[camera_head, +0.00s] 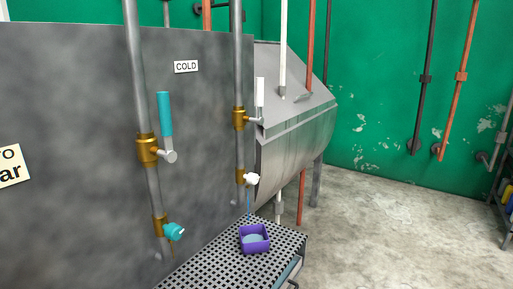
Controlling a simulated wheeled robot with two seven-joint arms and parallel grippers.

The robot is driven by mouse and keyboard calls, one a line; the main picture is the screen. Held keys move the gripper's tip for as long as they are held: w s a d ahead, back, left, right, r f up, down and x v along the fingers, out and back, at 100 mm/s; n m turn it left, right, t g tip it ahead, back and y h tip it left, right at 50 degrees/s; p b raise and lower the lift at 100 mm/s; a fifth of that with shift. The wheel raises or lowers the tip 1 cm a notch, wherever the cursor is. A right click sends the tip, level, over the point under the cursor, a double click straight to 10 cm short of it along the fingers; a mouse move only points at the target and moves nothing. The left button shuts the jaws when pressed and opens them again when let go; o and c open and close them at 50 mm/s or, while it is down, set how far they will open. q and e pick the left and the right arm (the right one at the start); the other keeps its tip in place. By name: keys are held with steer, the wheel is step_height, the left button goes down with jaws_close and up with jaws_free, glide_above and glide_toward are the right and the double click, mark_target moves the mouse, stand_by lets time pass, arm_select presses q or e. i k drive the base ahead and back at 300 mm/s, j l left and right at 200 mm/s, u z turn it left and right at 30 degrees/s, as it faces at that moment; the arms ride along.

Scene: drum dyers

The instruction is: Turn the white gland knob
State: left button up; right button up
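The white gland knob (251,179) sits on a brass fitting (240,175) low on the right grey vertical pipe, in the middle of the head view. A thin blue stream runs down just below it toward a purple tub (254,247). The tub holds pale blue liquid and stands on a perforated grate. Neither of my grippers is in view, so nothing is seen touching the knob.
A white lever (260,92) stands upright above the knob. A teal lever (165,114) and teal knob (174,231) are on the left pipe (139,80). The black grate (205,268) lies below. Concrete floor (390,230) is open at right.

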mark_target(252, 178)
steer(key=i+l+u, duration=0.15)
steer(key=u, duration=0.7)
steer(key=i+l+u, duration=0.2)
steer(key=l+u, duration=0.15)
steer(key=l, duration=0.3)
steer(key=i+l+u, duration=0.15)
steer(key=l+u, duration=0.15)
steer(key=l, duration=0.35)
steer(key=l+u, duration=0.35)
steer(key=l, duration=0.35)
